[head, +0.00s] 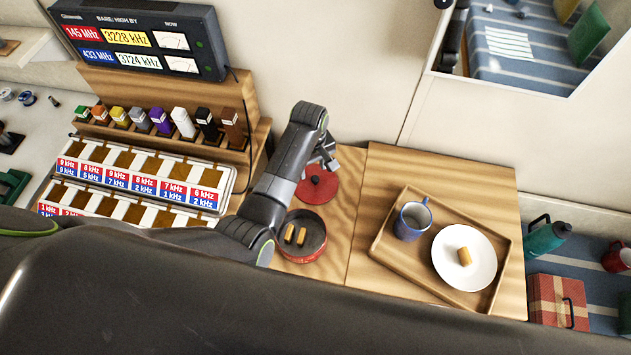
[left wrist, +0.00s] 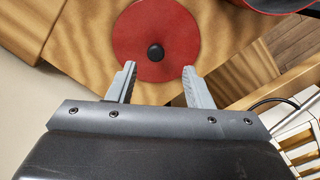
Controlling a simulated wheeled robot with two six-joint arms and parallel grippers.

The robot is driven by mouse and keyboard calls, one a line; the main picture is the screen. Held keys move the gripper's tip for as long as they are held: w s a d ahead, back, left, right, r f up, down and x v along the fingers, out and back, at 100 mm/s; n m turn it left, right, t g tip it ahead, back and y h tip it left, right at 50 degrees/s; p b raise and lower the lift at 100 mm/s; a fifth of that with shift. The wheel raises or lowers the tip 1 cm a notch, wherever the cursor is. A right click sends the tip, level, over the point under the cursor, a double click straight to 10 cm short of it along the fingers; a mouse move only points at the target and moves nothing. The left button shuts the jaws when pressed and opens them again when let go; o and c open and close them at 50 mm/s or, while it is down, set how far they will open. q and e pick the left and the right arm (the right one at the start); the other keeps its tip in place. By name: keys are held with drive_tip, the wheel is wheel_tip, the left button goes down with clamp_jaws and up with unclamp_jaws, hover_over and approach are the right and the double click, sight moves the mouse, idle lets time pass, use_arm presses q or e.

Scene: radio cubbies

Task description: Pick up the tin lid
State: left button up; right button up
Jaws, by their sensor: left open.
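The tin lid is a flat red disc with a small black knob (head: 316,188), lying on the wooden table. It also shows in the left wrist view (left wrist: 156,28), with the knob near its middle. My left gripper (head: 318,168) is at the far edge of the lid in the head view. In the left wrist view its two fingers (left wrist: 159,83) are apart and empty, pointing toward the lid with the knob lying beyond the gap between the tips. The open red tin (head: 319,254) stands nearer, with two brown pieces inside. My right gripper is not in view.
A wooden tray (head: 377,245) to the right holds a blue mug (head: 410,222) and a white plate (head: 482,265) with a brown piece. A rack of coloured blocks (head: 182,124), labelled cubbies (head: 137,180) and a radio (head: 140,38) stand left. Bare table lies between lid and tray.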

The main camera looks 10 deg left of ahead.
sight(315, 178)
use_arm(q)
drive_tip(key=shift+f, duration=0.3)
drive_tip(key=shift+d+f, duration=0.1)
drive_tip(key=shift+f, duration=0.6)
drive_tip(key=f, duration=0.2)
drive_tip(key=shift+w+d+f, duration=0.15)
drive_tip(key=shift+d+f, duration=0.05)
drive_tip(key=shift+f, duration=0.7)
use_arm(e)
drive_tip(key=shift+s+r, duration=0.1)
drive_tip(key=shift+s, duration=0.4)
use_arm(q)
clamp_jaws()
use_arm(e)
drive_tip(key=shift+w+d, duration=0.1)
